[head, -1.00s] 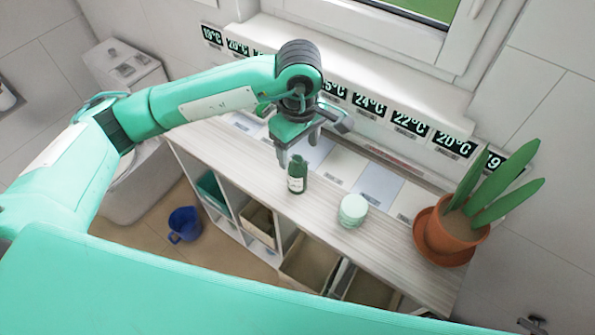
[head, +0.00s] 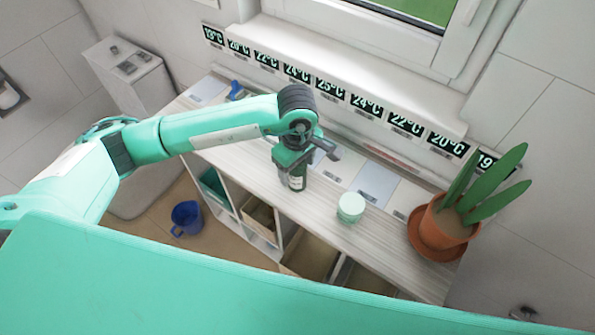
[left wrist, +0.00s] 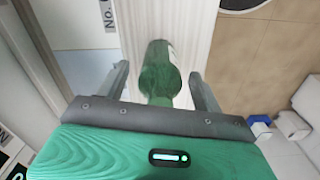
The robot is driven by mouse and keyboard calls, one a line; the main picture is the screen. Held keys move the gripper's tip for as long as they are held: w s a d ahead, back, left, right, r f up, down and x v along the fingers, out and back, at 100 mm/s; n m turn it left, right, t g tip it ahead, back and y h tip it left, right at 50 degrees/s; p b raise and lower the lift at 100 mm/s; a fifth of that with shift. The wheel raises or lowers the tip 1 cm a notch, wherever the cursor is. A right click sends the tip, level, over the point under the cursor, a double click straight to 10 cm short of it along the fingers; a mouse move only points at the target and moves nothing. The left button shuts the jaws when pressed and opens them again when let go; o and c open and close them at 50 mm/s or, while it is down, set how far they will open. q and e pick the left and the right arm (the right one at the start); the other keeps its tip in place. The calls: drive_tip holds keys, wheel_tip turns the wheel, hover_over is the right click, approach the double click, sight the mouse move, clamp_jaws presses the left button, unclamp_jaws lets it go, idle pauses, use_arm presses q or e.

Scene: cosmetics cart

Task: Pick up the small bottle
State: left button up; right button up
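The small bottle (head: 297,183) is dark green with a pale label and stands upright on the cart's wooden top (head: 262,180). In the head view its upper part is hidden behind my left gripper (head: 294,172), which is directly over it. In the left wrist view the green bottle (left wrist: 159,72) lies between the two grey fingers of my left gripper (left wrist: 160,85). The fingers are spread, with a visible gap to the bottle on each side. My right gripper is in neither view.
A pale green round jar (head: 351,207) stands to the right of the bottle. A potted plant (head: 445,228) is at the cart's right end. Temperature displays (head: 330,88) line the back wall. Open bins (head: 312,258) sit below. A blue bucket (head: 187,217) is on the floor.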

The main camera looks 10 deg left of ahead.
use_arm(q)
drive_tip(key=c, duration=1)
drive_tip(key=shift+r, duration=0.2)
